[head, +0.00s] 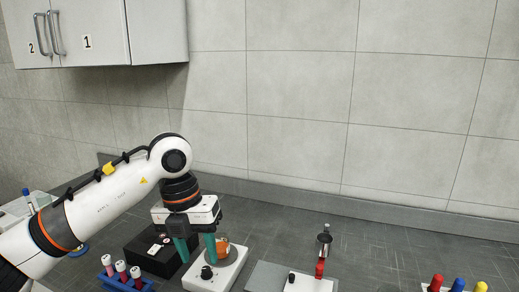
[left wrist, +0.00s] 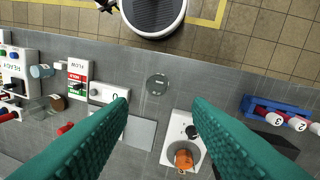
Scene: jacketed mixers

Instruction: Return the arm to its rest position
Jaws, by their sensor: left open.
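My left arm comes in from the left in the head view. Its gripper (head: 196,250) points down over the counter with its two green fingers apart and nothing held between them. In the left wrist view the gripper (left wrist: 160,104) also shows spread fingers. A white device (head: 206,280) with a black knob and a round grey plate stands beside the fingers. A small orange object (head: 222,243) sits on the plate, partly behind the right finger. The device (left wrist: 176,130) and orange object (left wrist: 183,159) also show in the left wrist view. My right gripper is not in view.
A black box (head: 148,262) and a blue rack (head: 140,283) of capped tubes stand close to the gripper's left. A second white device (head: 305,283), a grey panel (head: 262,276) and red, blue and yellow caps (head: 459,284) lie rightward. Wall cabinets (head: 100,35) hang upper left.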

